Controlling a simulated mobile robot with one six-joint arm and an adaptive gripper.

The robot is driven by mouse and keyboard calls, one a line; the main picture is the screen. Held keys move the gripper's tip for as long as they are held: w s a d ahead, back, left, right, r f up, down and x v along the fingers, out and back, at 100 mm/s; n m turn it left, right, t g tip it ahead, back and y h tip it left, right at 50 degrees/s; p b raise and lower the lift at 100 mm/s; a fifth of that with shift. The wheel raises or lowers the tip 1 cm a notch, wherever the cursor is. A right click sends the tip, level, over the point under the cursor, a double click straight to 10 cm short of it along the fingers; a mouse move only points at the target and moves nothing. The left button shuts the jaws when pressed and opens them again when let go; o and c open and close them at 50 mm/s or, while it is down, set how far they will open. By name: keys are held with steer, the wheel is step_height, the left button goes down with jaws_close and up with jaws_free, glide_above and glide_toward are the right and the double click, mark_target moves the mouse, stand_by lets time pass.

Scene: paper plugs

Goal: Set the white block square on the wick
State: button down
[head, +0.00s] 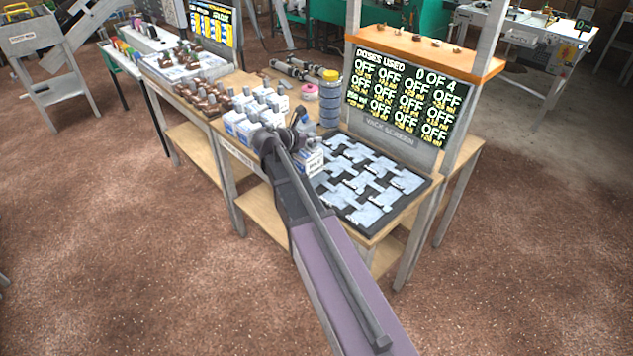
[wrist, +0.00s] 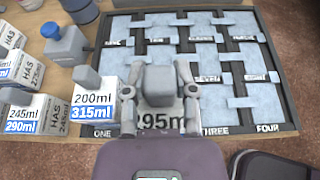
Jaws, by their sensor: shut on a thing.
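My gripper (wrist: 160,100) is shut on a white block with a grey knob on top. The white block (wrist: 160,119) has a label partly hidden by my gripper, reading "95ml" at its end. In the head view the block (head: 311,163) shows at the near left edge of the black tray, beside my gripper (head: 290,142). Pale blue-grey wick pads (wrist: 205,100) lie in the black tray (wrist: 287,110) in numbered places. ONE, THREE and FOUR are legible in the front row; the label between ONE and THREE is hidden behind the block. I cannot tell whether the block touches a pad.
More white blocks (wrist: 95,105) with ml labels stand left of the tray. A stacked blue jar (head: 329,105) with a yellow lid stands at the tray's back left. A screen (head: 405,98) behind the tray reads "DOSES USED 0 OF 4", with its cells OFF.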

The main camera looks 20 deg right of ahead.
mark_target(302, 159)
steer(key=s+a, duration=0.2)
steer(key=a, duration=0.1)
steer(key=s+a+f+b, duration=0.1)
steer(key=a, duration=0.2)
steer(key=s+a+f, duration=0.1)
steer(key=s+a, duration=0.1)
steer(key=a, duration=0.1)
steer(key=shift+s+a+b, duration=0.35)
steer(key=shift+b, duration=0.05)
steer(key=w+d+f+b, duration=0.1)
steer(key=w+d, duration=0.6)
steer(key=d, duration=0.6)
steer(key=shift+f, duration=0.2)
steer(key=f+b, duration=0.2)
steer(key=d+f+b, duration=0.1)
steer(key=b, duration=0.1)
steer(key=shift+w+f, duration=0.3)
steer(key=shift+f, duration=0.05)
steer(key=shift+d+f, duration=0.1)
steer(key=shift+f, duration=0.05)
steer(key=shift+c, duration=2.1)
jaws_free()
